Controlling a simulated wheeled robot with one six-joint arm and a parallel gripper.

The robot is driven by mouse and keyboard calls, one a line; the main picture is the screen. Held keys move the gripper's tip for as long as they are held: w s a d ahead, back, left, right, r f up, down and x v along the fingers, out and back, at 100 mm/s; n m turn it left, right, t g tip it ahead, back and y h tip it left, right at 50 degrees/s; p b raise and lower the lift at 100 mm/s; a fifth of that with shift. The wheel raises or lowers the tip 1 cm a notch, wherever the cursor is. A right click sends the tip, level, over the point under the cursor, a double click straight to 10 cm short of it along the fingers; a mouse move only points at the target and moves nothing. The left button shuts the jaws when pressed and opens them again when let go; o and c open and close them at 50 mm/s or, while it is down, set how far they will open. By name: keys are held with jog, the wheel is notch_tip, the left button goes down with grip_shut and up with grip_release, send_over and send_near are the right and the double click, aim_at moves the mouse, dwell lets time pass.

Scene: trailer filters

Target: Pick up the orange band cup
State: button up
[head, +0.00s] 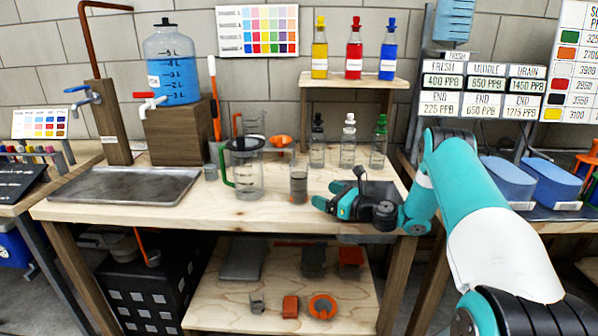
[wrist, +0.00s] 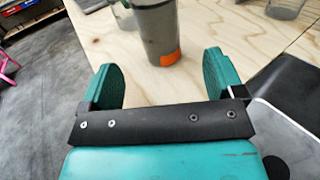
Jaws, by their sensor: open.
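The orange band cup (wrist: 155,30) is a grey, see-through upright cup. Its orange patch (wrist: 166,58) shows low on its side in the wrist view, and its top is cut off by the frame. In the head view the cup (head: 299,186) stands on the wooden table (head: 110,214), just left of my gripper. My gripper (head: 326,196) is low over the table and points left toward the cup. In the wrist view my gripper (wrist: 158,76) is open and empty, with the cup ahead, lined up between its teal fingertips.
A clear jug with a green handle (head: 246,170) stands left of the cup. Stoppered bottles (head: 348,145) stand behind my gripper. A dark tray (head: 378,192) lies to its right, and a metal tray (head: 125,187) at the table's left. The table front is clear.

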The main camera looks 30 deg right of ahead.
aim_at(306, 184)
jog(key=x, duration=0.4)
jog(key=shift+w+a, duration=0.15)
jog(key=shift+w, duration=0.2)
jog(key=shift+r+p+x, duration=0.1)
jog(key=shift+r+x, duration=0.05)
jog(key=shift+x, duration=0.75)
jog(key=shift+r+p+x, duration=0.15)
jog(key=shift+x, duration=0.75)
jog(key=shift+r+p+x, duration=0.1)
jog(key=shift+r+x, duration=0.1)
jog(key=shift+x, duration=0.7)
jog(key=c, duration=1)
jog(key=shift+c, duration=0.6)
jog(key=shift+r, duration=0.1)
